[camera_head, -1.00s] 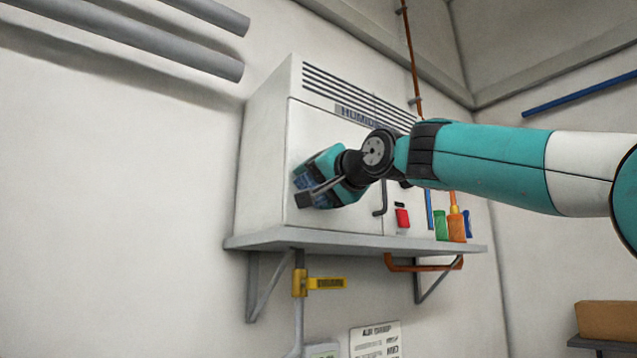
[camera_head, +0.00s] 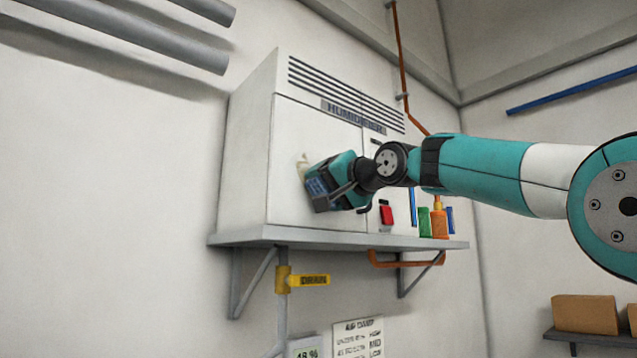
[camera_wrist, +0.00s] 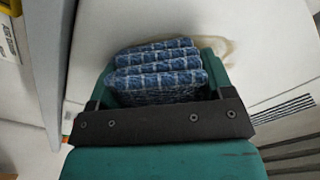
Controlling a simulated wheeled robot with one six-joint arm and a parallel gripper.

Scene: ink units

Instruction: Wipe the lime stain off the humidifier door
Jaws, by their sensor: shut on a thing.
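The humidifier (camera_head: 315,115) is a white cabinet with top vents, standing on a grey wall shelf. Its left door (camera_head: 300,130) is closed. A beige-brown lime stain (camera_head: 303,164) shows on that door, just left of my gripper. In the wrist view the stain (camera_wrist: 228,48) is a brownish ring beyond the cloth, partly hidden. My gripper (camera_head: 322,190) is shut on a folded blue checked cloth (camera_wrist: 160,70), at the lower part of the door. The cloth also shows in the head view (camera_head: 317,188). I cannot tell whether it touches the door.
The shelf (camera_head: 300,238) carries a green bottle (camera_head: 424,222) and an orange bottle (camera_head: 439,222) at its right end. A red switch (camera_head: 386,215) is on the right panel. Grey pipes (camera_head: 140,35) run at upper left.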

